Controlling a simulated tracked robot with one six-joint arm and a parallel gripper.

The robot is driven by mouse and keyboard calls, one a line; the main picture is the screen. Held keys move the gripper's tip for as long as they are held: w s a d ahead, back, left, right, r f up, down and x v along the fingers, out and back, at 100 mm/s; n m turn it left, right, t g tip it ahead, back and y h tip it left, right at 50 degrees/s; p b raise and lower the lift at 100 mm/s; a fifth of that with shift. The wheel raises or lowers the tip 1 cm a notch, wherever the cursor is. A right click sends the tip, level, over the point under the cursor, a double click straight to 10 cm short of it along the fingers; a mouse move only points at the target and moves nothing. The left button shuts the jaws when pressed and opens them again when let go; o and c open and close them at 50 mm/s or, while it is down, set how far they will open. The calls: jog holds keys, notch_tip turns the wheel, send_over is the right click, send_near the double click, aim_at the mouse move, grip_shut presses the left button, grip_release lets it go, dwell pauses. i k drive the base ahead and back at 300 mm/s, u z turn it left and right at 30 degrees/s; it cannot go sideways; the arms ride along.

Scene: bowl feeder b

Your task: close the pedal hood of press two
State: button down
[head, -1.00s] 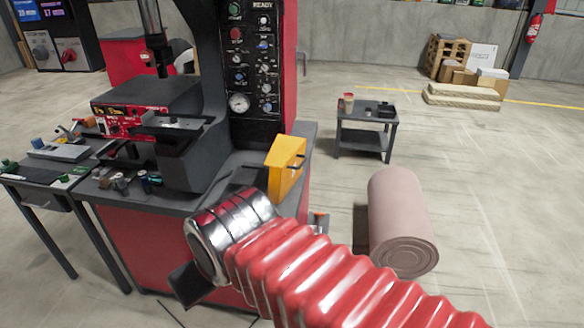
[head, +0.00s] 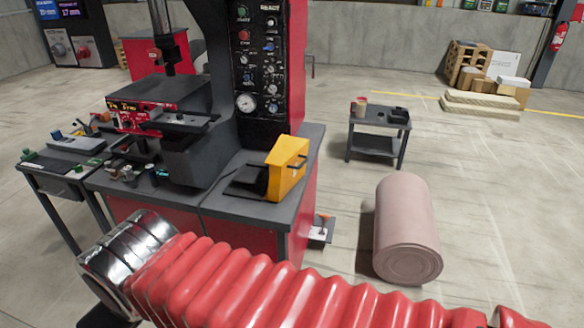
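The press (head: 220,90) stands at the left on a red and grey bench (head: 280,210). A yellow hood (head: 287,168) with a dark handle stands at the right end of the bench top. A black pedal-like part (head: 250,181) lies just left of it and looks uncovered from this side. My red-sleeved arm crosses the bottom of the view. Only a dark piece of my gripper (head: 98,318) shows at the lower left edge, in front of the bench and well apart from the hood. Its fingers are hidden or cut off.
A small side table (head: 72,165) with tools stands left of the press. Boxes and pallets (head: 485,85) are at the back wall.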

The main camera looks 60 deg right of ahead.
aim_at(287, 159)
jog(key=u, duration=0.6)
jog(key=k, duration=0.9)
jog(key=z, duration=1.35)
jog(key=i, duration=1)
jog(key=z, duration=0.1)
